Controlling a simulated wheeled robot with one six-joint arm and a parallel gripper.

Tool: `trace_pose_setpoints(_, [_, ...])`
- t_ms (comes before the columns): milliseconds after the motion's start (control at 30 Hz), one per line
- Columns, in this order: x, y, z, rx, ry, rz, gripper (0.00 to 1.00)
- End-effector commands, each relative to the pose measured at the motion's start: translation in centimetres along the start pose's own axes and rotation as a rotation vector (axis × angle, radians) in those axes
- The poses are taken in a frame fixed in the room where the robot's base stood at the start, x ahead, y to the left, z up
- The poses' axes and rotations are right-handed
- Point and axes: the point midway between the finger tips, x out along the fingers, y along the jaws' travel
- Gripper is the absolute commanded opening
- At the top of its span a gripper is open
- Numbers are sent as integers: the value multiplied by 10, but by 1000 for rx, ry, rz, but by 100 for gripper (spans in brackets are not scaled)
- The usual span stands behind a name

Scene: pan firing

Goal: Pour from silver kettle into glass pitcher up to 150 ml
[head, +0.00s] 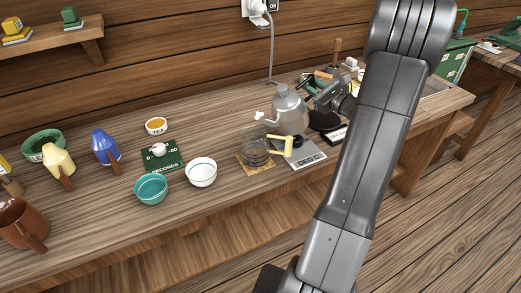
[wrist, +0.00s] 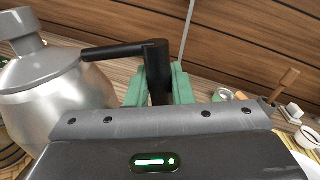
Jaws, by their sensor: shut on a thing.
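The silver kettle (head: 288,112) is in the middle of the head view, next to the glass pitcher. It fills the left of the wrist view (wrist: 60,85), with its lid on. My gripper (wrist: 158,90) is shut on the kettle's dark handle, its green fingers on either side of it. In the head view my gripper (head: 330,95) is to the right of the kettle. The glass pitcher (head: 255,145) stands on a tan mat, with a yellow handle on its right. The kettle's spout is above and close to the pitcher. I cannot tell whether liquid is flowing or how full the pitcher is.
A grey "DEG C" plate (head: 306,157) lies right of the pitcher. A white bowl (head: 201,172), a teal bowl (head: 151,188) and a green timer board (head: 163,157) are to its left. Several small items crowd the bench behind my gripper. The bench front is clear.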

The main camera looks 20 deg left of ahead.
Motion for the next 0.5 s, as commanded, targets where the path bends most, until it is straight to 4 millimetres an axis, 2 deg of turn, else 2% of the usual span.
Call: trace_pose_setpoints(500, [0,13,5,-1,-2,0,0])
